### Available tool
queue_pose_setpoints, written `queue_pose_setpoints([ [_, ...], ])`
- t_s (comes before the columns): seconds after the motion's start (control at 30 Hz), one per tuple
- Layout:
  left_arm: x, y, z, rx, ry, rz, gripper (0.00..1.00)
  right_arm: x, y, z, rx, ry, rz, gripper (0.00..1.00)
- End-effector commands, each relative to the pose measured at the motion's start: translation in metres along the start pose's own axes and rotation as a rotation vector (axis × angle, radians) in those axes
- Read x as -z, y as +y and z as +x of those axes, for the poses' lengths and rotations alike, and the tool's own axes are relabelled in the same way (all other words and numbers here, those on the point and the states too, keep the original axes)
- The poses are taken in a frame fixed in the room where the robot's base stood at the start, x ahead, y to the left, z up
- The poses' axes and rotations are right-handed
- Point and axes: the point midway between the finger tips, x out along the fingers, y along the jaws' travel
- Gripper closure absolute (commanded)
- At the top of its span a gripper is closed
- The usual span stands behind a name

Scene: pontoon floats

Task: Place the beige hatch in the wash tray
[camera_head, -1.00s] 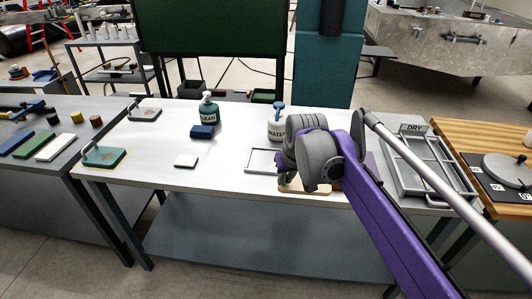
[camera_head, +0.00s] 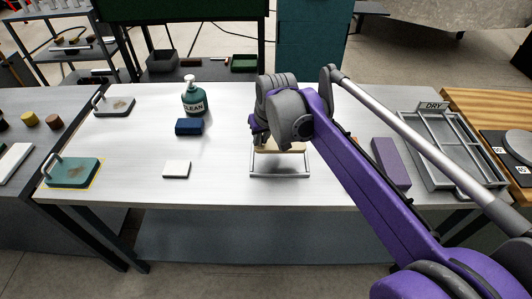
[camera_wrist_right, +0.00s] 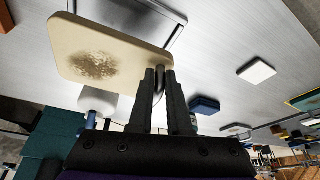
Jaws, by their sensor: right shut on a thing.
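The beige hatch (camera_head: 285,147) is a flat rounded plate with a handle. In the right wrist view, the hatch (camera_wrist_right: 125,52) shows a brown stain on its face. My right gripper (camera_head: 262,138) is shut on its handle, and its fingertips (camera_wrist_right: 160,72) meet there. The hatch is above the thin-rimmed grey tray (camera_head: 280,177), apparently the wash tray, at the table's middle. The tray's rim (camera_wrist_right: 178,14) also shows behind the hatch in the wrist view. My arm and the hatch hide much of the tray. My left gripper is out of view.
Left of the tray are a white pad (camera_head: 177,169), a blue sponge (camera_head: 188,127) and the CLEAN bottle (camera_head: 194,100). Teal (camera_head: 72,172) and grey (camera_head: 117,105) hatches lie further left. Right are a purple block (camera_head: 391,163) and the DRY rack (camera_head: 432,183).

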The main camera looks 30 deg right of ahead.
Motion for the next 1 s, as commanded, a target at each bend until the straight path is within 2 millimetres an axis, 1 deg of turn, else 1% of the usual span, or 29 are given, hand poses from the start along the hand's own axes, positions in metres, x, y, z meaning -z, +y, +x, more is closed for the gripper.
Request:
queue_pose_setpoints([
  [0.03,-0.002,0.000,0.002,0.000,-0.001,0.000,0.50,-0.004,0.000,0.011,0.000,0.000,-0.001,1.00],
  [0.1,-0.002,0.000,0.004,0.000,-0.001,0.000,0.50,-0.009,0.001,0.022,0.000,0.000,-0.001,1.00],
  [0.27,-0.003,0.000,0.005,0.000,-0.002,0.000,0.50,-0.014,0.001,0.037,0.000,0.001,-0.001,1.00],
  [0.5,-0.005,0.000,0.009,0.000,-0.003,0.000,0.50,-0.026,0.002,0.066,0.000,0.001,-0.001,1.00],
  [0.6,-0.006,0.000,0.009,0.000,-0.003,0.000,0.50,-0.028,0.002,0.070,0.000,0.001,-0.001,1.00],
  [0.9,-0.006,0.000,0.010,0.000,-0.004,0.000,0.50,-0.029,0.002,0.072,0.000,0.000,0.000,1.00],
  [0.93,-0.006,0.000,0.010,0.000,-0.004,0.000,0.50,-0.029,0.002,0.073,0.000,0.000,0.000,0.82],
  [1.0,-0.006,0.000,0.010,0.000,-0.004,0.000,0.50,-0.029,0.002,0.072,0.000,0.000,0.000,0.70],
])
